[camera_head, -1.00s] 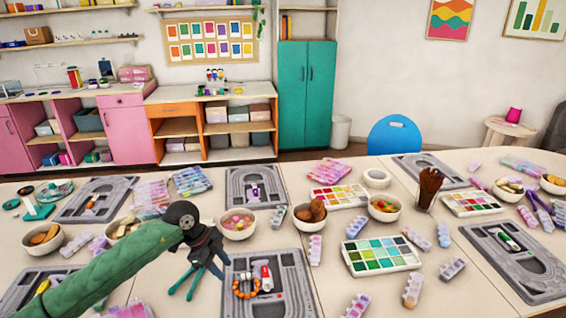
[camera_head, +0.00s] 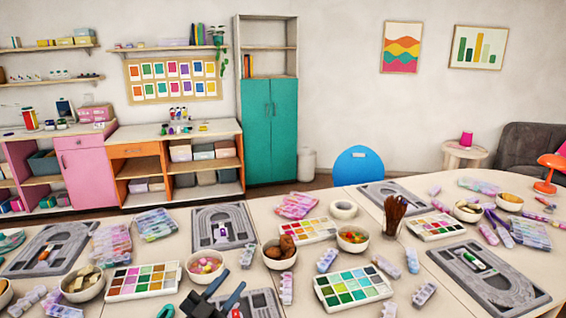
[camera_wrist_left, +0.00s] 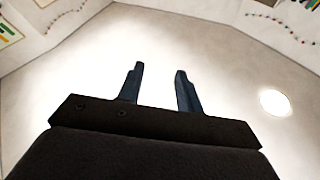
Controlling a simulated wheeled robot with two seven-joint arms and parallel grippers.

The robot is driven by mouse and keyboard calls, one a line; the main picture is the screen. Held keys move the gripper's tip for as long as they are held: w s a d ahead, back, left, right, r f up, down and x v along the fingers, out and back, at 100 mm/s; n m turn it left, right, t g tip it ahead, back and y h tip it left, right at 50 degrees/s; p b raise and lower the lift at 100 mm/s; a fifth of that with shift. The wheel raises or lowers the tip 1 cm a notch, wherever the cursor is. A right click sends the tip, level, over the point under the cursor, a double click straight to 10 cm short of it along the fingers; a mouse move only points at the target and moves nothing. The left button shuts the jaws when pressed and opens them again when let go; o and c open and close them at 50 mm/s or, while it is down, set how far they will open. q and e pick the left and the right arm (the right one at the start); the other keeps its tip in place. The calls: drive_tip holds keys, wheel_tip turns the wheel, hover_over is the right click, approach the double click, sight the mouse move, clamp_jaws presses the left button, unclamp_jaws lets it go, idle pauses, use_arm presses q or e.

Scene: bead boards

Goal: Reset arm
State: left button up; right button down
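My left gripper (camera_head: 228,285) shows at the bottom middle of the head view, its dark fingers pointing up and apart. In the left wrist view the two fingers (camera_wrist_left: 159,72) are spread with nothing between them, and a pale surface with a bright round light lies beyond. The gripper overlaps a grey bead board (camera_head: 262,298) in the picture; I cannot tell its height above the table. My right gripper is not in view.
The table holds bead boards (camera_head: 222,209), a bowl of beads (camera_head: 205,267), a bowl of brown items (camera_head: 279,254), colour trays (camera_head: 353,290) and a cup of brushes (camera_head: 393,214). A blue chair (camera_head: 357,165) stands behind it. Little table space is free.

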use_arm(q)
drive_tip(key=s+a+f+n+y, duration=0.2)
drive_tip(key=a+f+n+y, duration=0.65)
drive_tip(key=y, duration=0.35)
drive_tip(key=s+f+g+y, duration=0.1)
drive_tip(key=s+f+g, duration=0.2)
drive_tip(key=s+f, duration=0.2)
drive_tip(key=s+a+f+n+g+y, duration=0.1)
drive_tip(key=s+f+g, duration=0.2)
drive_tip(key=s+f, duration=0.2)
drive_tip(key=s+a+f+n+g+y, duration=0.1)
drive_tip(key=s+f+g, duration=0.2)
drive_tip(key=s+f, duration=0.2)
drive_tip(key=shift+a+f+g, duration=0.15)
drive_tip(key=shift+a+g, duration=0.05)
drive_tip(key=shift+g, duration=0.2)
drive_tip(key=s+d+f+m+g+h, duration=0.2)
drive_tip(key=s+f+g, duration=0.25)
drive_tip(key=s, duration=0.65)
drive_tip(key=s+d+f+g, duration=0.1)
drive_tip(key=d+f, duration=0.1)
drive_tip(key=f, duration=1)
drive_tip(key=s+d+f+g, duration=0.1)
drive_tip(key=d+f, duration=0.2)
drive_tip(key=f, duration=1)
drive_tip(key=shift+d, duration=0.15)
drive_tip(key=shift+n, duration=0.25)
